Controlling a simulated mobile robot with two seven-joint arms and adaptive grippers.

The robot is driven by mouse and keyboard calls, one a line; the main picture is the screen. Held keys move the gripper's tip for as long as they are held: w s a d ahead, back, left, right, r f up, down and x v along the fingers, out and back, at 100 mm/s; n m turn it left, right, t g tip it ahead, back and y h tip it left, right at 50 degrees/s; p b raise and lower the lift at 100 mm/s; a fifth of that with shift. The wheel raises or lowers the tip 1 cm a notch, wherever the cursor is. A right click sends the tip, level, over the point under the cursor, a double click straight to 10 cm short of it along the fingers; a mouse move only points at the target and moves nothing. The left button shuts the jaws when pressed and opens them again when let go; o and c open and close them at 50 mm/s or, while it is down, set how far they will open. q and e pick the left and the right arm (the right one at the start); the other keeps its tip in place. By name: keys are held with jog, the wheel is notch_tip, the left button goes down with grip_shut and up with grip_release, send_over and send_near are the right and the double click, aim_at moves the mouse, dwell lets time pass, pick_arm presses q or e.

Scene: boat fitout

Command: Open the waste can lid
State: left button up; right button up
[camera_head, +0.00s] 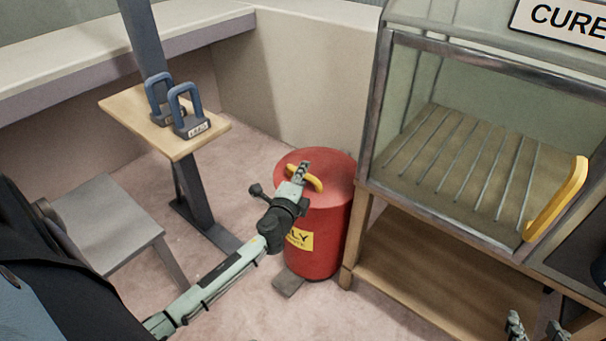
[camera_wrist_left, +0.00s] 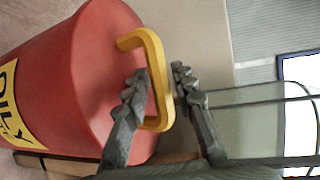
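The red waste can (camera_head: 325,235) stands on the floor with its round red lid (camera_head: 335,165) down. It has a yellow label (camera_head: 300,239) on its side. A yellow handle (camera_head: 316,184) sits on the lid. My left gripper (camera_head: 303,168) is at this handle, partly covering it. In the left wrist view, the handle (camera_wrist_left: 155,62) passes between the fingers of my left gripper (camera_wrist_left: 160,85), which stand apart with gaps showing. My right gripper (camera_head: 536,325) is at the lower right edge of the head view, its fingers apart and empty.
A glass-fronted cabinet (camera_head: 380,120) with a yellow handle (camera_head: 558,200) stands on a wooden stand right beside the can. A small wooden shelf (camera_head: 115,105) holds two blue-handled weights on the left. A grey stool (camera_head: 105,225) stands at the lower left.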

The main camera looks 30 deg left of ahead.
pick_arm(q)
jog(key=shift+w, duration=0.1)
grip_shut()
dwell(0.4)
